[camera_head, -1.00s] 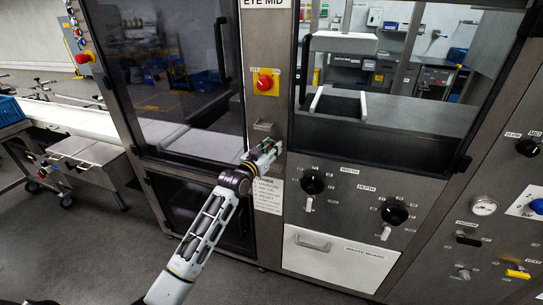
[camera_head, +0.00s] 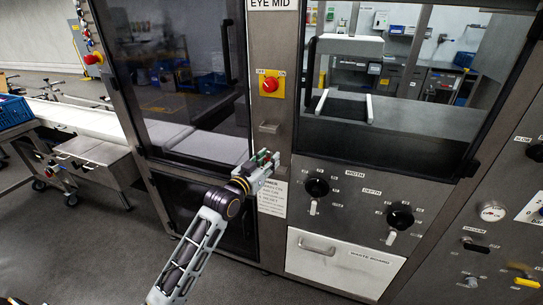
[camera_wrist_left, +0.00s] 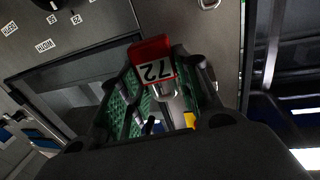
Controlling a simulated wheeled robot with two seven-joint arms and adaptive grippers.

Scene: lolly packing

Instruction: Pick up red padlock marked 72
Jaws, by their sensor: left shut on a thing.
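The red padlock marked 72 (camera_wrist_left: 152,62) shows in the left wrist view, its number upside down, between the green-padded fingers of my left gripper (camera_wrist_left: 160,92). The gripper is shut on it, and the padlock body sticks out beyond the fingers. In the head view, my left gripper (camera_head: 266,161) is in front of the steel post between the two machine doors, just below a small metal bracket (camera_head: 270,127). The padlock is too small to make out clearly there. My right gripper is not in view.
A red switch on a yellow plate (camera_head: 269,86) is above the bracket. Glazed doors flank the post. Width and depth knobs (camera_head: 316,187) and a white drawer (camera_head: 340,260) are to the right. A conveyor (camera_head: 90,122) and a blue crate (camera_head: 14,112) are at left. Open floor lies in front.

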